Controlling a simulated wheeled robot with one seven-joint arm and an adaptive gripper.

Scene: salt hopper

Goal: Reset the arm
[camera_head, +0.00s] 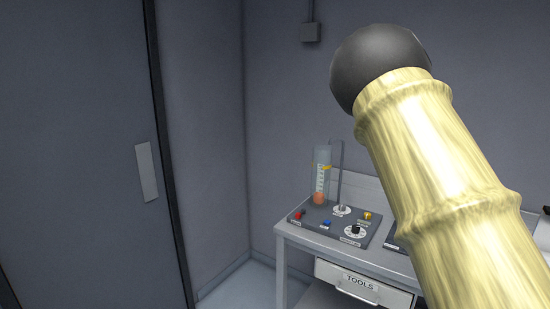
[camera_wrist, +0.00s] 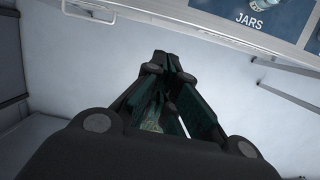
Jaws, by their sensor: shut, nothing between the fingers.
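My gripper (camera_wrist: 165,62) shows in the wrist view, with its dark fingers reaching away from the camera over a pale floor. Its fingertips meet at the top middle. It is shut, and nothing is held between the fingers. In the head view a pale, wood-patterned link of my arm with a dark round end rises across the right side and hides part of the bench and wall. My gripper is not seen in the head view.
A grey bench (camera_head: 292,232) carries a control panel (camera_head: 318,229) with knobs and a clear graduated cylinder (camera_head: 322,172). A drawer marked TOOLS (camera_head: 350,284) is below. A grey door (camera_head: 75,150) stands left.

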